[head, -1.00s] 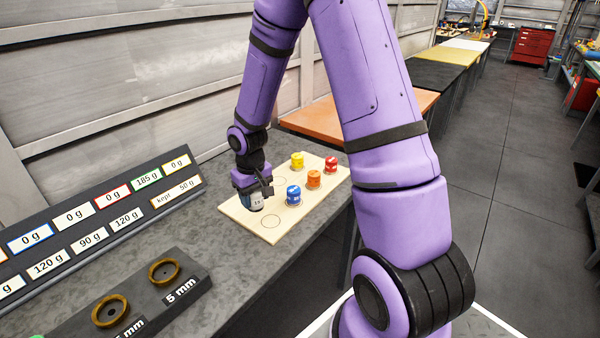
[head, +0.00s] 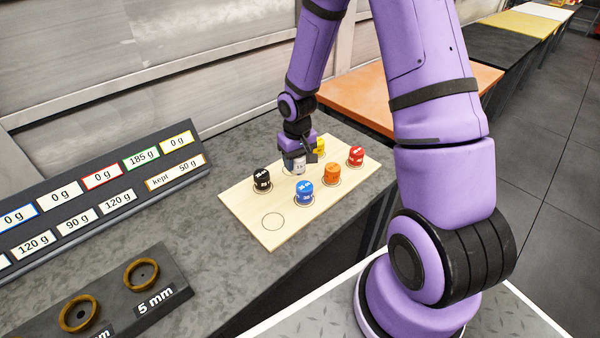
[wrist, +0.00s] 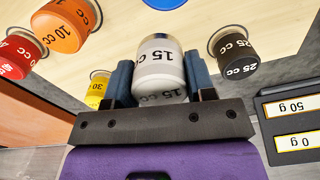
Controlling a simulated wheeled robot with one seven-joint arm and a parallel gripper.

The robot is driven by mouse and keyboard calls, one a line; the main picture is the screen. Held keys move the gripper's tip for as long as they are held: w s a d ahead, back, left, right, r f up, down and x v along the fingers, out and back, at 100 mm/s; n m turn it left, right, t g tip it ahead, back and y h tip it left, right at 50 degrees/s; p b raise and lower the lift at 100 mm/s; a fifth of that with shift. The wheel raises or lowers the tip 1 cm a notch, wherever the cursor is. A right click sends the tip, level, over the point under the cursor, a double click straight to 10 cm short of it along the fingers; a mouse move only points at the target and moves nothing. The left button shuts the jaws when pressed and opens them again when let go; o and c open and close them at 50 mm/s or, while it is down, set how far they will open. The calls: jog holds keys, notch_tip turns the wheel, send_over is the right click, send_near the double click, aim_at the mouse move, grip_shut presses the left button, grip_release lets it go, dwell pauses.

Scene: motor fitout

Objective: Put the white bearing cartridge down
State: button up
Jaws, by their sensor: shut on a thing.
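The white bearing cartridge (wrist: 158,75), marked 15 CC, is between the two blue fingers of my gripper (wrist: 160,85) in the wrist view. My gripper is shut on it. In the head view the white cartridge (head: 299,166) is upright at the far side of the pale wooden board (head: 245,208), over or on a marked circle between the black and yellow cartridges. I cannot tell whether its base touches the board. My gripper (head: 298,158) hides its upper part.
Black (head: 262,181), blue (head: 304,192), orange (head: 332,174), red (head: 355,156) and yellow (head: 319,147) cartridges stand close by on the board. One front circle (head: 273,222) is empty. A weight display (head: 100,205) and a dark block with ring holders (head: 130,290) are at left.

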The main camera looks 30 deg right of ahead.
jog(key=shift+f, duration=2.55)
jog(key=shift+f, duration=0.15)
jog(key=o, duration=1.2)
notch_tip(320, 180, up, 12)
jog(key=shift+r, duration=0.2)
notch_tip(320, 180, up, 11)
jog(key=t+h, duration=0.1)
send_over(297, 173)
jog(key=s, duration=0.2)
jog(key=s+a+r+t, duration=0.1)
jog(key=s+r, duration=0.5)
jog(key=s, duration=0.1)
jog(key=s+a+r+t, duration=0.1)
jog(key=s+r, duration=0.5)
jog(key=s, duration=0.1)
jog(key=s+a+r+t+y, duration=0.1)
jog(key=s+r+t, duration=0.1)
jog(key=s+r, duration=0.4)
jog(key=shift+s, duration=0.4)
